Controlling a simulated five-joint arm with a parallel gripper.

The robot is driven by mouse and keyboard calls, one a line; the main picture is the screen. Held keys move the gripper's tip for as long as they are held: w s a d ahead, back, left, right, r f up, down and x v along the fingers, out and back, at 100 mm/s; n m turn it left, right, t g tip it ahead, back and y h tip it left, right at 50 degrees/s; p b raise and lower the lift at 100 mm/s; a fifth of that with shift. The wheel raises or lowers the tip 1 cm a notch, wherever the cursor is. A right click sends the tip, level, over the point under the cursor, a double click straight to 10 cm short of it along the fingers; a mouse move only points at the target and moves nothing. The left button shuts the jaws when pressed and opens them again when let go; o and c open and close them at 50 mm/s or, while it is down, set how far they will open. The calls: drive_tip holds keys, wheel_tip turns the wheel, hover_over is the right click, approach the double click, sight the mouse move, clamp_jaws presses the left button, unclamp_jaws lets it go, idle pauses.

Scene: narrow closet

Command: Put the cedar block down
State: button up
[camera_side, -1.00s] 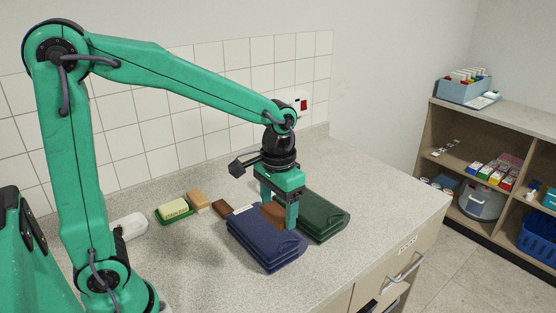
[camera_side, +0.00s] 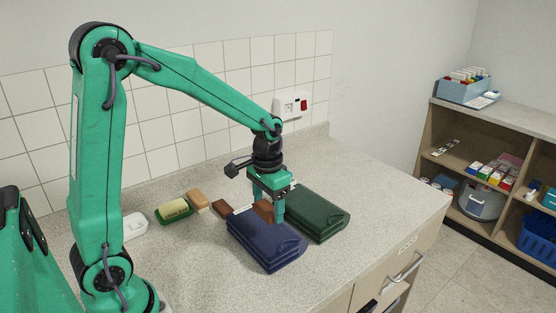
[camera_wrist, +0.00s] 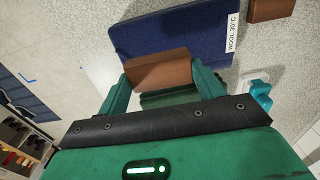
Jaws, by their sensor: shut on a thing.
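My gripper (camera_side: 266,208) is shut on a reddish-brown cedar block (camera_side: 263,211). The wrist view shows the block (camera_wrist: 158,70) held crosswise between the two green fingers (camera_wrist: 158,88). The block is over the folded navy woollen (camera_side: 265,250), near its far right part. The woollen also shows in the wrist view (camera_wrist: 170,32), with a white label reading wool. I cannot tell whether the block's underside touches the cloth.
A folded dark green woollen (camera_side: 325,220) lies just right of the navy one. Another brown block (camera_side: 222,208) lies behind-left of the navy stack. A tan brush (camera_side: 198,200), a soap on a green dish (camera_side: 174,210) and a white dish (camera_side: 134,226) are further left. The counter front is clear.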

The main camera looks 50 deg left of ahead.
sight(265, 200)
drive_tip(key=shift+w+a+f, duration=0.3)
drive_tip(key=shift+a+f, duration=0.15)
drive_tip(key=shift+a, duration=0.25)
drive_tip(key=shift+w+a+f, duration=0.25)
drive_tip(key=shift+a+f, duration=0.2)
drive_tip(key=shift+a, duration=0.2)
drive_tip(key=shift+f, duration=2)
drive_tip(key=shift+f, duration=0.1)
drive_tip(key=o, duration=1)
drive_tip(key=shift+c, duration=0.2)
wheel_tip(265, 200, up, 12)
drive_tip(key=shift+r, duration=0.15)
